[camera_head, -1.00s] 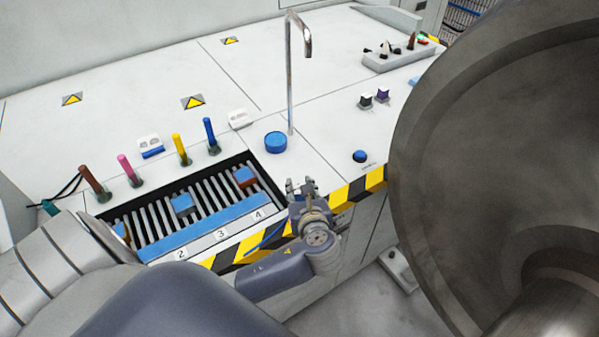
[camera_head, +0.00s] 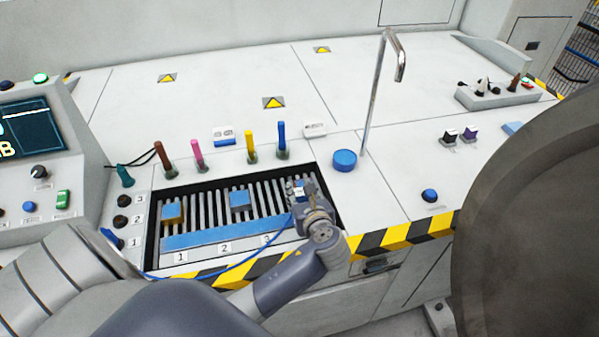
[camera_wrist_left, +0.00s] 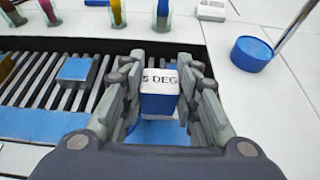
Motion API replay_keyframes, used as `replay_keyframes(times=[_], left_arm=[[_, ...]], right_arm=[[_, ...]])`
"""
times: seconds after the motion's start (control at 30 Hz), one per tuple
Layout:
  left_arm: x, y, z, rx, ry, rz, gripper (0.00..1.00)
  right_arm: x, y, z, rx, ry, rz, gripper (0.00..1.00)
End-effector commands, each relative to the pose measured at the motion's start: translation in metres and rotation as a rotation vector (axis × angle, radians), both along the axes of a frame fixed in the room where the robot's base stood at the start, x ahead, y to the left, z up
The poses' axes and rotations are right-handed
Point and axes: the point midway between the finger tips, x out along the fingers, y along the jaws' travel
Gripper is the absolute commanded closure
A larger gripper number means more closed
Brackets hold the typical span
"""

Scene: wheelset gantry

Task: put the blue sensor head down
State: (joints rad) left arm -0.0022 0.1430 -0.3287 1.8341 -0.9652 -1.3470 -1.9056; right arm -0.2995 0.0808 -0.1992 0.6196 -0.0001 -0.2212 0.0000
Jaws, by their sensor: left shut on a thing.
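The blue sensor head (camera_wrist_left: 159,95) has a white top lettered "5 DEG". It sits between the two fingers of my left gripper (camera_wrist_left: 158,92) in the left wrist view, and the gripper is shut on it. In the head view my left gripper (camera_head: 300,190) is over the right end of the slatted tray (camera_head: 215,240), covering what lies beneath it. I cannot tell whether the sensor head touches the slats. A blue cable (camera_head: 243,268) runs left from near the gripper. My right gripper is not in view.
Blocks sit on the slats: an orange-and-blue one (camera_head: 173,213) and a blue one (camera_head: 240,200). Several coloured posts (camera_head: 250,146) stand behind the tray. A blue round cap (camera_head: 344,160) and a bent metal pipe (camera_head: 375,95) are to the right. A large dark wheel (camera_head: 535,220) fills the right side.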

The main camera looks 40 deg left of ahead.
Motion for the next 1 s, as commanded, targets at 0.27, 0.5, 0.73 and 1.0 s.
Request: replay_keyframes(times=[0.27, 0.5, 0.73, 1.0], left_arm=[[0.067, 0.036, -0.006, 0.002, -0.001, 0.001, 0.97], [0.097, 0.052, -0.010, 0.000, 0.000, 0.000, 0.97], [0.098, 0.053, -0.030, 0.000, 0.005, -0.001, 0.97], [0.098, 0.052, -0.046, 0.000, -0.001, -0.002, 0.97]], right_arm=[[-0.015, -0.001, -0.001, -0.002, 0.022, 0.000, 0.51], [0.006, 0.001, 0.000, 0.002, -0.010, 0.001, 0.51], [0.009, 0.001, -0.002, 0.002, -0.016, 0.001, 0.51], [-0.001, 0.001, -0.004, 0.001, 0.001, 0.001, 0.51]])
